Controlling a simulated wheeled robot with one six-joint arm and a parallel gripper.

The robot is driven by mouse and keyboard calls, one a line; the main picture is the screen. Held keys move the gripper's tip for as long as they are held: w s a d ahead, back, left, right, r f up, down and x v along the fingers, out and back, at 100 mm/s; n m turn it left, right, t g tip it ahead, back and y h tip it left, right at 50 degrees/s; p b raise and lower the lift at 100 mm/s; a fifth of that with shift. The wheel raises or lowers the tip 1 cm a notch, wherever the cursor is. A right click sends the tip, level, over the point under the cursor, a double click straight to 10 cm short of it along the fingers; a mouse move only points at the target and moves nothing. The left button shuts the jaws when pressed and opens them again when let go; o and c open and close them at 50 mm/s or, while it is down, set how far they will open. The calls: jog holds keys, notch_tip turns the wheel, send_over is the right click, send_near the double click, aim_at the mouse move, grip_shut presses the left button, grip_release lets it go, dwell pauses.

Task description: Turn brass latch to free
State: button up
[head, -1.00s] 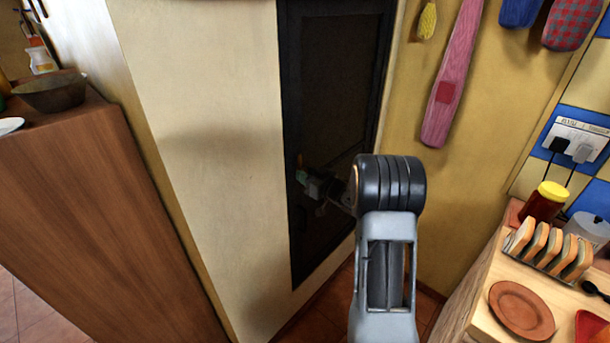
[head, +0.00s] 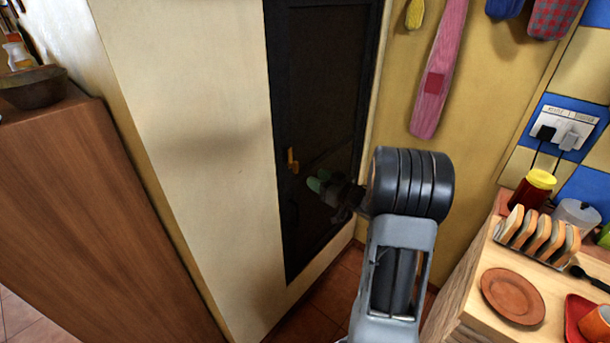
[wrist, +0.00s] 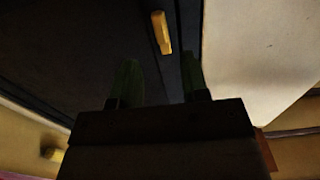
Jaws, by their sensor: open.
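The brass latch (head: 292,160) is a small yellow piece near the left edge of the dark door (head: 325,80). In the wrist view the latch (wrist: 161,33) lies beyond the fingertips, between their lines and slightly tilted. My gripper (head: 317,184) has green fingertips and is just below and right of the latch in the head view, apart from it. In the wrist view my gripper (wrist: 160,82) is open, with a gap between its two green fingers and nothing held.
A cream wall (head: 200,130) stands left of the door. A wooden cabinet (head: 80,200) with a bowl (head: 32,88) is at the far left. At right, a counter holds a toast rack (head: 538,235), a plate (head: 512,295) and a jar (head: 534,188).

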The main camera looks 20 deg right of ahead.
jog(key=shift+v, duration=2.35)
jog(key=d+f+m+g+h, duration=0.3)
jog(key=d+f+m+h, duration=0.1)
jog(key=d+f+h, duration=0.4)
jog(key=s+m+g+h, duration=0.3)
jog(key=s+g+h, duration=0.1)
jog(key=s+g, duration=0.25)
jog(key=s+a+r+g+y, duration=0.1)
jog(key=s+a+r, duration=0.2)
jog(key=a, duration=0.5)
jog(key=s+a+r+n+g+y+p, duration=0.1)
jog(key=s+a+r, duration=0.3)
jog(key=a, duration=0.5)
jog(key=s+a+r+n+g+y, duration=0.1)
jog(key=s+a+r+y, duration=0.1)
jog(key=a, duration=0.7)
jog(key=s+r, duration=0.1)
jog(key=s, duration=0.1)
jog(key=shift+s+r+y, duration=0.25)
jog(key=shift+s+y, duration=0.1)
jog(key=shift+y, duration=0.05)
